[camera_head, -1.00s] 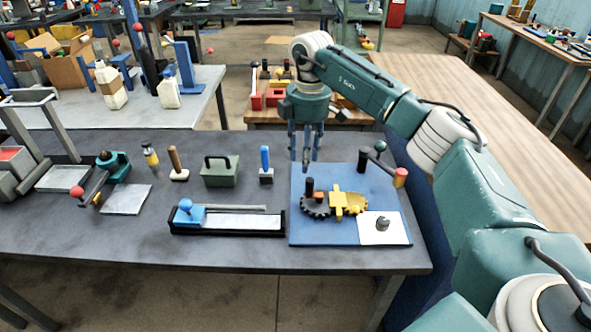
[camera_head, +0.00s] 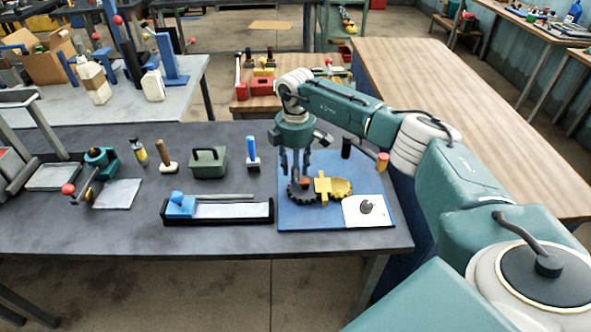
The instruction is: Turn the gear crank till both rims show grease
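A dark toothed gear (camera_head: 301,194) and a yellow gear (camera_head: 342,188) lie side by side on a blue board (camera_head: 300,217) at the table's right end. A yellow bracket (camera_head: 322,188) stands between them. A small orange-red part (camera_head: 306,183) shows at the dark gear. My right gripper (camera_head: 296,177) points down over the dark gear, its fingers spread. The dark upright crank handle is mostly hidden by these fingers; contact with it cannot be made out. Grease on the rims is too small to tell. My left gripper is out of view.
A white plate (camera_head: 352,219) with a grey knob (camera_head: 367,207) lies at the board's front right. A black post (camera_head: 346,147) and a red-topped post (camera_head: 383,161) stand at its back right. A black tray (camera_head: 219,219) sits just left of the board.

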